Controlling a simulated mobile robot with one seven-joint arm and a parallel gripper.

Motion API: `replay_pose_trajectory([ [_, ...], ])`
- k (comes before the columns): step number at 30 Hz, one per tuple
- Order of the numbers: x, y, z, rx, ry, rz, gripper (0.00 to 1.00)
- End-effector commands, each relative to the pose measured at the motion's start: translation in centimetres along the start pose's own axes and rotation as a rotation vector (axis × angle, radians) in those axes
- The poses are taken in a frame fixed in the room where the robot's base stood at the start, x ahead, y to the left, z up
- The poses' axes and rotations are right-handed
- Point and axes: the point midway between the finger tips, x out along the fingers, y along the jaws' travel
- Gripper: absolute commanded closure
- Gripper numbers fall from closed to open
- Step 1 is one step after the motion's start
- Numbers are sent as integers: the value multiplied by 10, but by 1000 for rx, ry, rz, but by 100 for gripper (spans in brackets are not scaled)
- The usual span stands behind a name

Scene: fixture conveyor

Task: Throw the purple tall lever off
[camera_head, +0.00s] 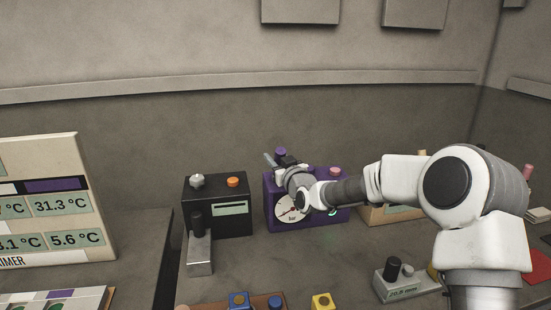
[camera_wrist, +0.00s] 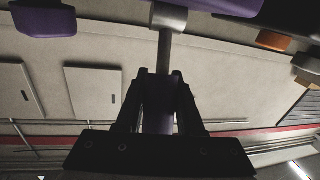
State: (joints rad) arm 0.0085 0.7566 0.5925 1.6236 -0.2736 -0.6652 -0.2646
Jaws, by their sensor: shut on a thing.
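The purple tall lever is on the purple box (camera_head: 272,213) with a round dial, in the middle of the head view. In the wrist view the lever (camera_wrist: 165,52) is a silver rod running down from a grey pivot between my fingers; its purple grip is dark there. My gripper (camera_wrist: 160,82) is shut around the grip. In the head view my gripper (camera_head: 287,168) is at the upper front of the purple box and covers part of it. The lever's exact tilt is hard to tell.
A black box (camera_head: 217,215) with an orange button (camera_head: 233,182) stands close to the left. A beige box (camera_head: 385,214) is on the right behind my arm. A small grey device (camera_head: 400,287) and blue and yellow blocks (camera_head: 322,302) are in front. A display board (camera_head: 50,190) stands far left.

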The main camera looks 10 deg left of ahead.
Motion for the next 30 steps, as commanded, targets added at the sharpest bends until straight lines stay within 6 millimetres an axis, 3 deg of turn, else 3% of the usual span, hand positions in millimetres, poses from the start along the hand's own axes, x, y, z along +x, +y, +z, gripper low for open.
replay_pose_trajectory([
  [20, 0, 0, -1, 1, -5, -1, 100],
  [30, 9, 2, -6, 22, -129, -11, 100],
])
